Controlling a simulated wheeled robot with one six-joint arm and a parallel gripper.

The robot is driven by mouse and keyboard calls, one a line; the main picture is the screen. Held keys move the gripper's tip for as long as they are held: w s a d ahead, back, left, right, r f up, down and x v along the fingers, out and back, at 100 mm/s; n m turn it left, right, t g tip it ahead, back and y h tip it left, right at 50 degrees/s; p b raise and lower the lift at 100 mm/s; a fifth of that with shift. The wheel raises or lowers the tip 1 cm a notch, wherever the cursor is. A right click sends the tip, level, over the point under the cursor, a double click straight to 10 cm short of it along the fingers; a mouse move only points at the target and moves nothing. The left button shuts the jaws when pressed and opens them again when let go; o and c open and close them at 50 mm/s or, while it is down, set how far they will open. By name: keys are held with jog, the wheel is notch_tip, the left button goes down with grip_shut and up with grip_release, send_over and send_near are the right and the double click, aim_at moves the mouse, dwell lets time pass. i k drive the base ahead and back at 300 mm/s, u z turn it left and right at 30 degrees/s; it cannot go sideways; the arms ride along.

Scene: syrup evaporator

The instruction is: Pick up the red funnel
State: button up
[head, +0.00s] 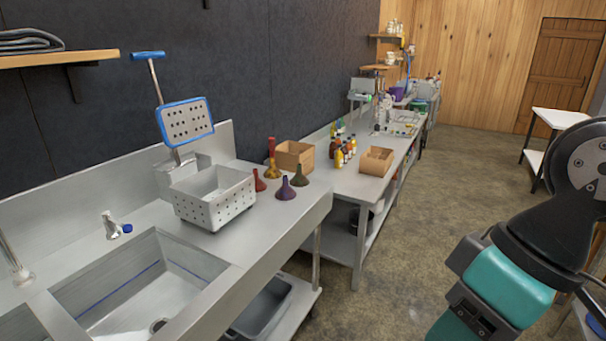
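The red funnel (259,181) stands spout up on the metal counter (310,199), just right of the perforated metal basket (214,203). An orange-yellow funnel (272,169) is close behind it to the right. A purple funnel (286,190) and an olive-green funnel (299,177) stand to its right. Another red object (271,146), slim and upright, shows behind the orange-yellow funnel; I cannot tell its full shape. My teal and black arm fills the lower right, well apart from the funnels. My gripper is not in view.
A sink (140,287) with a tap is at the front left. A blue-framed perforated plate (187,121) stands behind the basket. A wooden box (294,157) sits behind the funnels, and a second counter with bottles (344,153) runs beyond. Open floor (400,230) lies to the right.

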aim_at(260, 187)
jog(key=z, duration=0.4)
jog(key=i, duration=2.15)
jog(key=u, duration=1.2)
jog(key=i, duration=0.75)
jog(key=u, duration=0.6)
